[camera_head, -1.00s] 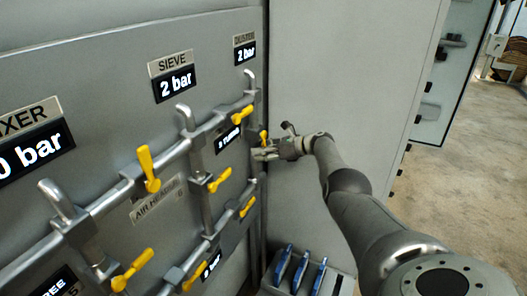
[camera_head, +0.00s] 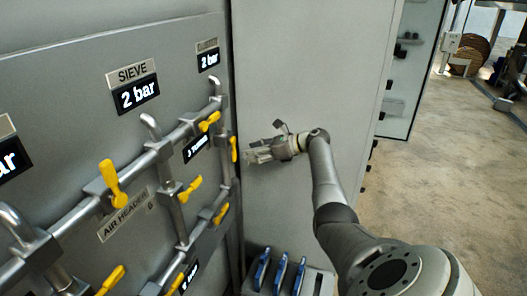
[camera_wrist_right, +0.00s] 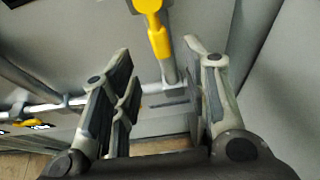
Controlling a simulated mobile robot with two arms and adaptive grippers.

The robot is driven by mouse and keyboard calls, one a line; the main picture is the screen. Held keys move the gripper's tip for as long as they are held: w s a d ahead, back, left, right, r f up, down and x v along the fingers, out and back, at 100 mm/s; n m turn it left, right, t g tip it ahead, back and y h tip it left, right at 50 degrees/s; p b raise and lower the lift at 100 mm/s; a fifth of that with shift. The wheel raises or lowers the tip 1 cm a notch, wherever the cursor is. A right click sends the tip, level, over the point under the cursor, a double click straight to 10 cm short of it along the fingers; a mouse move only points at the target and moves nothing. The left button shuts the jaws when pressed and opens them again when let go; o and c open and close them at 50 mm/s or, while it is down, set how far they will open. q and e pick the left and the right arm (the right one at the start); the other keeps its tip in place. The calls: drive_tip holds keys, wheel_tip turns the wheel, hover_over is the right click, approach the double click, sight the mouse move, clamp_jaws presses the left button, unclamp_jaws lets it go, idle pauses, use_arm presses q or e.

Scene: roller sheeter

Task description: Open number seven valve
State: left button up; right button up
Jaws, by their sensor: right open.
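Several yellow valve handles sit on the grey pipes of the panel at the left in the head view. The one nearest my right gripper (camera_head: 258,153) is a small upright yellow handle (camera_head: 234,148) at the panel's right edge. The gripper is open and empty, just right of that handle with a small gap. In the right wrist view, a yellow handle (camera_wrist_right: 159,42) on a grey pipe shows ahead, between the open fingers (camera_wrist_right: 157,65). I cannot read any valve's number. My left gripper is out of view.
Other yellow handles (camera_head: 113,183), (camera_head: 209,121), (camera_head: 189,189) and (camera_head: 220,213) stick out from the pipes. Pressure displays, including SIEVE (camera_head: 136,95), sit above. A grey cabinet wall (camera_head: 310,70) stands behind the gripper. Blue-handled items (camera_head: 280,272) stand below. Open floor (camera_head: 440,170) lies right.

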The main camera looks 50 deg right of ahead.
drive_tip(key=shift+v, duration=1.7)
